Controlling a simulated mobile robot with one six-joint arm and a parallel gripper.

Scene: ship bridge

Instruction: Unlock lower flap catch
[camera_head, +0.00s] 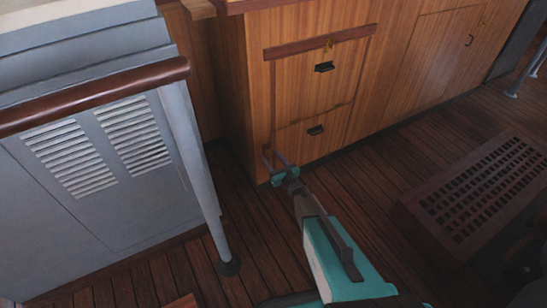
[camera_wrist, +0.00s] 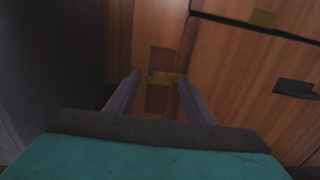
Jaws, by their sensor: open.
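My gripper (camera_head: 276,158) is open at the lower left corner of the wooden cabinet front, close to the floor. In the wrist view its two fingers (camera_wrist: 159,82) point at the wood, one on each side of a small brass catch (camera_wrist: 166,77). The catch lies across a dark recessed strip (camera_wrist: 158,97) on the cabinet's edge. I cannot tell whether the fingers touch it. In the head view the gripper hides this catch. Another brass piece (camera_head: 330,44) sits on the reddish wooden bar (camera_head: 300,49) above the upper drawer.
Black pulls sit on the upper drawer (camera_head: 324,67) and lower drawer (camera_head: 316,130). A grey console (camera_head: 100,190) with a wooden rail (camera_head: 95,97) and a metal post (camera_head: 200,160) stands on the left. A floor grating (camera_head: 480,190) lies right. Planked floor between is clear.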

